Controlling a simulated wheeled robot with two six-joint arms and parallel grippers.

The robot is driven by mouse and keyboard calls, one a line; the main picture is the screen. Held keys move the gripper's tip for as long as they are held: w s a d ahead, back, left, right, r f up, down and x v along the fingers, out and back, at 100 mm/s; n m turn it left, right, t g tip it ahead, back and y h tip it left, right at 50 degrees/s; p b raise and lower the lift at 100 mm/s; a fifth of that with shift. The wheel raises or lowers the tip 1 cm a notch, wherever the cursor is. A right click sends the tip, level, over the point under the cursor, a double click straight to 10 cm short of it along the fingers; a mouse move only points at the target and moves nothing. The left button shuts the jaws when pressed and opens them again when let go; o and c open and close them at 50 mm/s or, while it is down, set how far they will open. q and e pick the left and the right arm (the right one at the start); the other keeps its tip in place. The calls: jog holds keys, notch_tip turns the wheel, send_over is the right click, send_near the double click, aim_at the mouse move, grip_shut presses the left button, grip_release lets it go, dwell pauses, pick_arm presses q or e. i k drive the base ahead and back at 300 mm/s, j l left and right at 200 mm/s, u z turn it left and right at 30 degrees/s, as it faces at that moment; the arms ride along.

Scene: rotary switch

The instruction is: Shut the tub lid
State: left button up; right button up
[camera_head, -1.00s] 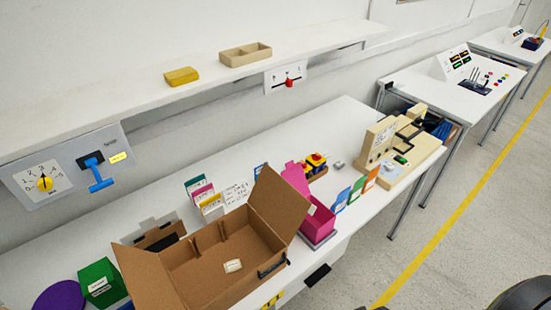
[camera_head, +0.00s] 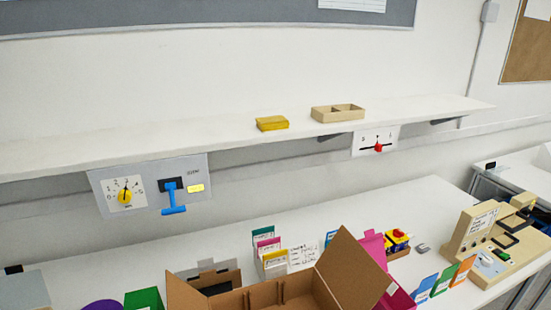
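A magenta tub (camera_head: 401,299) stands on the table at the lower right, cut off by the bottom edge of the picture. Its magenta lid (camera_head: 374,246) stands raised at the tub's back left, so the tub is open. The flap of a cardboard box (camera_head: 352,272) hides part of the lid and tub. Neither of my grippers is in view.
The open cardboard box stands just left of the tub. Colored cards (camera_head: 440,282) stand to its right, and a red-and-yellow toy (camera_head: 397,240) lies behind. A shelf (camera_head: 210,138) overhangs the table's back, with switch panels (camera_head: 150,187) below it.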

aim_at(12, 270)
jog(key=u, duration=1.6)
